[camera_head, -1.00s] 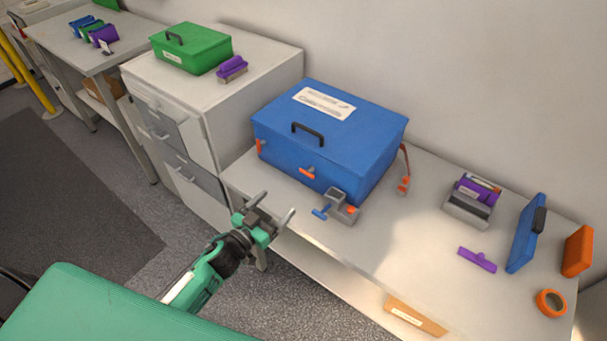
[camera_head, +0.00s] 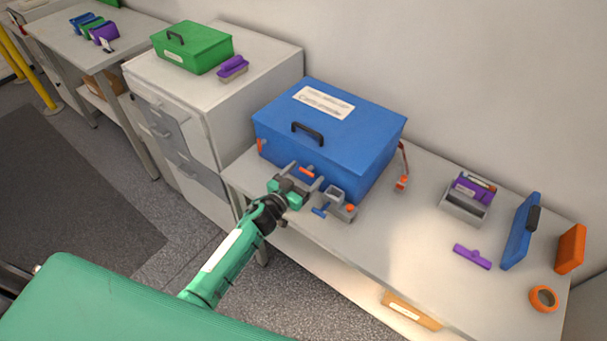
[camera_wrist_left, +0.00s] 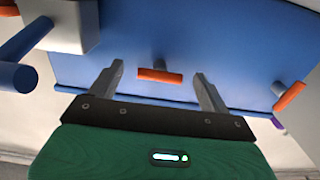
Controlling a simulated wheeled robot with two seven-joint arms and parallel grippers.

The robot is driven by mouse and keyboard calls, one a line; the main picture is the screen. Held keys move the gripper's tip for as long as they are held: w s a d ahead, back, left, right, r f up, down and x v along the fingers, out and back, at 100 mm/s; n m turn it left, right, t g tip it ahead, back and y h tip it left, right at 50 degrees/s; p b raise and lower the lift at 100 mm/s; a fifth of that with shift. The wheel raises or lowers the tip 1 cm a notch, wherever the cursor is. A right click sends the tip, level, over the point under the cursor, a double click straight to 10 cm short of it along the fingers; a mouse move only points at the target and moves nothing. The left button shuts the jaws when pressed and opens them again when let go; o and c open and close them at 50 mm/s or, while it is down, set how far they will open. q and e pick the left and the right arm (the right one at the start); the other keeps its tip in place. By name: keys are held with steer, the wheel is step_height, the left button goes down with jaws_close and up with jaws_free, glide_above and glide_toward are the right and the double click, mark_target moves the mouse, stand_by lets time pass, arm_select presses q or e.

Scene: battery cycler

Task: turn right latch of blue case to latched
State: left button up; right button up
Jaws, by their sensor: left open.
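The blue case (camera_head: 345,130) stands closed on the bench, with a black handle and a white label on its lid. Its right front latch, an orange bar (camera_head: 307,171), lies roughly level across the front face. It also shows in the left wrist view (camera_wrist_left: 160,76). The left front latch (camera_head: 261,145) stands more upright and shows at the right of the wrist view (camera_wrist_left: 289,96). My left gripper (camera_head: 305,177) is open and empty, its fingers pointing at the case front on either side of the right latch. Contact cannot be told. My right gripper is out of view.
A grey block with a blue handle (camera_head: 334,197) stands close to the right of my left gripper. An orange-ended item (camera_head: 402,182) is by the case's right side. Purple, blue and orange items lie farther right; a green case (camera_head: 192,48) sits on the cabinet.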

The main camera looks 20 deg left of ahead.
arm_select(q)
steer(key=c, duration=1)
steer(key=shift+o, duration=0.2)
steer(key=shift+m+b, duration=3)
steer(key=shift+m, duration=5.9)
steer(key=shift+f, duration=0.1)
steer(key=o, duration=1)
steer(key=shift+c, duration=0.2)
